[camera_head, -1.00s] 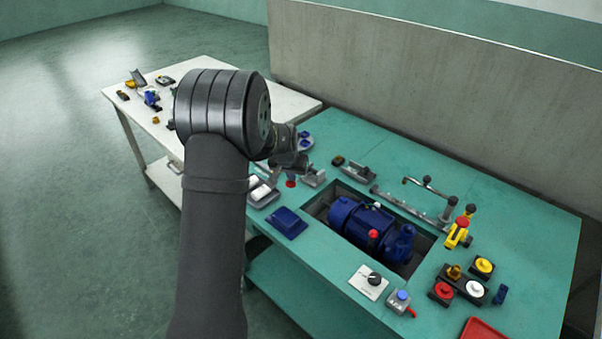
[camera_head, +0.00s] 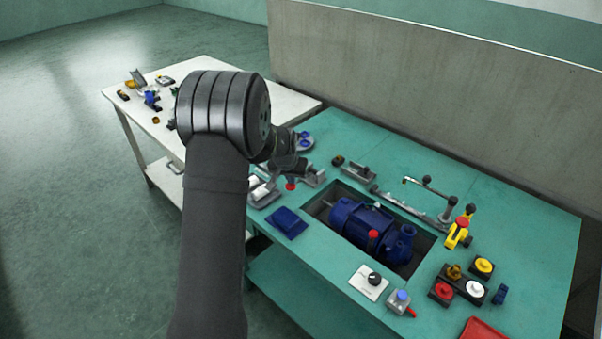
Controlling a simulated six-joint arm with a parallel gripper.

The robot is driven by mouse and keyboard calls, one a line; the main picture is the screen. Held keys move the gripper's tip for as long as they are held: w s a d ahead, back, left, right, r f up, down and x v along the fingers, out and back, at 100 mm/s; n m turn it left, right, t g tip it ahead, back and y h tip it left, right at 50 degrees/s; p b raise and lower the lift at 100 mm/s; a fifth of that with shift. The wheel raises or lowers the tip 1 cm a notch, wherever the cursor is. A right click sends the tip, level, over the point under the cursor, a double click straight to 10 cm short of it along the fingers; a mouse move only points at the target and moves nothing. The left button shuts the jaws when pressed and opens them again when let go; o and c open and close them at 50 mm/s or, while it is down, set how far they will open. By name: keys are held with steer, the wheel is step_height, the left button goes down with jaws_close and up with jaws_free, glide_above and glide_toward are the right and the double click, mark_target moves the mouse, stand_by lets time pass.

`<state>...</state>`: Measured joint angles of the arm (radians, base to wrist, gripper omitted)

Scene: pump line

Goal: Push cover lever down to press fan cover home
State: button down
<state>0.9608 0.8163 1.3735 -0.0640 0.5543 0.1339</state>
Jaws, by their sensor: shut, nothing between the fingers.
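My gripper (camera_head: 281,174) is small and partly hidden behind my dark arm at the left end of the green bench. It looks shut and empty. A red knob (camera_head: 290,184), which may top the cover lever, is close beside it. I cannot tell whether they touch, and the lever's shaft is mostly hidden. A grey metal fixture (camera_head: 315,176) stands just right of the knob. A blue motor (camera_head: 362,222) lies in the bench recess with a red-topped handle (camera_head: 373,238) at its front side. I cannot make out the fan cover for certain.
A bar clamp (camera_head: 430,205) stands behind the recess. A knob panel (camera_head: 369,282), a blue-button box (camera_head: 400,300) and several coloured buttons (camera_head: 474,288) occupy the front right. A white table (camera_head: 220,66) stands behind my arm.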

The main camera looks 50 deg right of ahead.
steer(key=shift+f, duration=0.1)
steer(key=shift+a+f, duration=0.1)
steer(key=shift+f, duration=0.9)
stand_by(0.6)
stand_by(0.5)
